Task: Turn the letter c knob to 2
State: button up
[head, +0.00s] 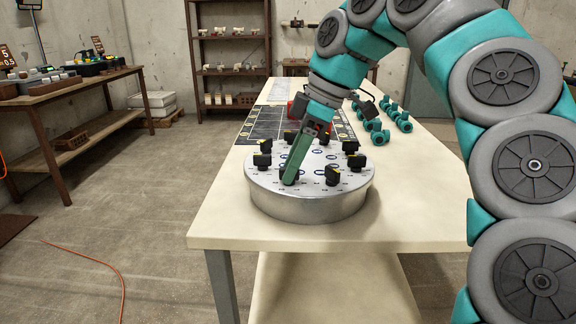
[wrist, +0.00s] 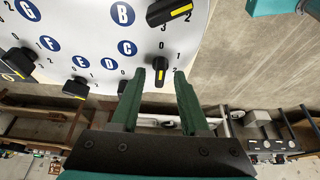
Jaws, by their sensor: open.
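The knob panel is a round, pale-topped metal drum (head: 312,207) on the table, ringed by several black knobs. In the wrist view, the blue letter C label (wrist: 127,48) is on the panel, and the black knob (wrist: 160,64) nearest it has a yellow mark at its lower end. Small digits surround that knob; I cannot tell its exact setting. My gripper (wrist: 159,74) is open, with one green finger on each side of this knob and visible gaps. In the head view my gripper (head: 290,181) reaches down to the drum's near side and largely hides the knob.
Teal valve parts (head: 380,137) lie farther back on the table (head: 410,215).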

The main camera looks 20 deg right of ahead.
grip_shut()
dwell(0.3)
dwell(0.3)
